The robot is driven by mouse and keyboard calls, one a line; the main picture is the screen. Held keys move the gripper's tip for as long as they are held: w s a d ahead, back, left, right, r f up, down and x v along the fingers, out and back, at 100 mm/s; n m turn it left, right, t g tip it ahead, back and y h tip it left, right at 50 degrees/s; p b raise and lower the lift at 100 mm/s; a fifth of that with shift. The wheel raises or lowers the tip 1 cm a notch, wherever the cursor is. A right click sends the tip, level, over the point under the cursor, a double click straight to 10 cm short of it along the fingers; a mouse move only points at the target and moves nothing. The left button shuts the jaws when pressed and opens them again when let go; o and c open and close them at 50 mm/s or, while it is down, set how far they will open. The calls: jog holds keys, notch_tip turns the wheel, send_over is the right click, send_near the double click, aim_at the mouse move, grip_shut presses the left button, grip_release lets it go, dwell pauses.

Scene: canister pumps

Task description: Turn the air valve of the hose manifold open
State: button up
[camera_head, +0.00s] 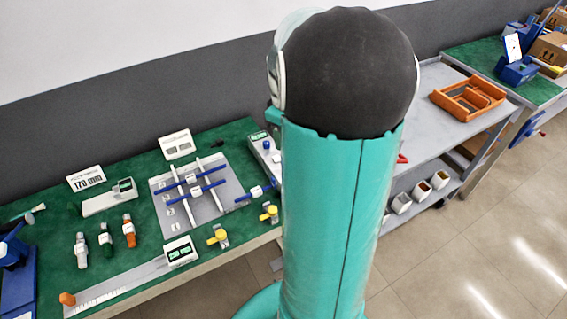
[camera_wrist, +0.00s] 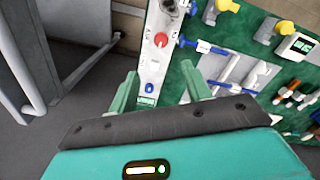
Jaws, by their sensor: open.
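A long pale panel (camera_wrist: 153,62), which looks like the hose manifold, lies beyond my gripper (camera_wrist: 160,69) in the wrist view. It carries a red round knob (camera_wrist: 160,40) and a blue knob (camera_wrist: 148,87). I cannot tell for sure which of these is the air valve. My gripper is open and empty, with its green fingers apart on either side of the panel in the picture. In the head view, part of the panel (camera_head: 262,150) shows on the green bench, the rest hidden behind my arm.
The green bench (camera_head: 120,160) holds a grey plate with blue-handled rods (camera_head: 195,187), yellow-handled valves (camera_head: 219,237), several canister-like fittings (camera_head: 128,230) and a ruler gauge (camera_head: 115,288). A grey cart (camera_head: 435,75) with an orange tray (camera_head: 468,98) stands at right. Open floor lies in front.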

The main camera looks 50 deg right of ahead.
jog(key=f, duration=1.3)
jog(key=shift+s+f, duration=0.1)
jog(key=shift+s, duration=0.1)
jog(key=c, duration=1)
